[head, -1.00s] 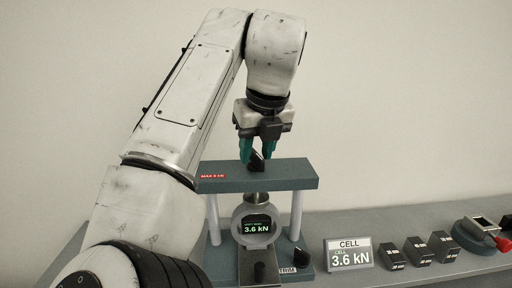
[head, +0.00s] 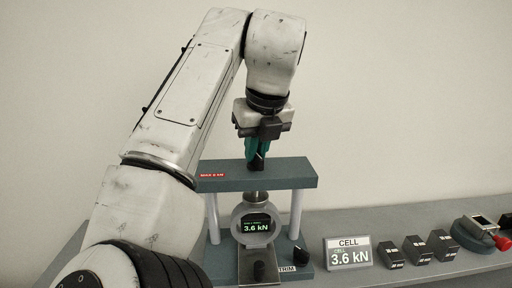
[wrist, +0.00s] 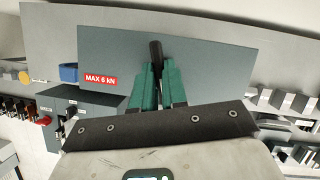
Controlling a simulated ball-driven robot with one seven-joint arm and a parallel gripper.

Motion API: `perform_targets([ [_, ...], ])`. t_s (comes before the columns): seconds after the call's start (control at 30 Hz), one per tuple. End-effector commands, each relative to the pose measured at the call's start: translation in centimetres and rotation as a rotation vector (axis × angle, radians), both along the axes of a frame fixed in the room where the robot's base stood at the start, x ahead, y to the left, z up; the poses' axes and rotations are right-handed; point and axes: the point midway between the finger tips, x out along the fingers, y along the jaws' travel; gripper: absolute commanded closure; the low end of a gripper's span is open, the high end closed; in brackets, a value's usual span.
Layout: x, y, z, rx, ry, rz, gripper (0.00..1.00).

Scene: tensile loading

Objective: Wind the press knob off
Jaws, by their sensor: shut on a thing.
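The press (head: 290,172) stands on the bench, with a grey crossbeam on two pale columns and a red "MAX 6 kN" label. Its black knob (head: 258,164) sits on top of the crossbeam. My gripper (head: 258,152) points down from above with its teal fingers shut on the knob. In the wrist view the black knob (wrist: 156,52) sticks out between the teal fingertips (wrist: 157,72). Below the crossbeam is a round load cell (head: 256,222) whose screen reads 3.6 kN. The CELL display (head: 348,254) also reads 3.6 kN.
A small black trim knob (head: 301,256) is on the press base at the right. Several dark blocks (head: 416,248) stand along the bench to the right, then a round grey device with a red part (head: 503,243). The space above the crossbeam is clear beside my arm.

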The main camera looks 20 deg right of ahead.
Motion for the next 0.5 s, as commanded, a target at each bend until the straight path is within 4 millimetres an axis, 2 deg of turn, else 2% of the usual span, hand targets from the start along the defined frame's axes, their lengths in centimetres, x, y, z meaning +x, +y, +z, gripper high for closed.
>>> perform_targets([
  [0.27,0.01,-0.17,0.32,-0.001,0.0,0.092,1.0],
  [0.5,0.04,-0.28,0.56,0.0,0.001,0.282,1.0],
])
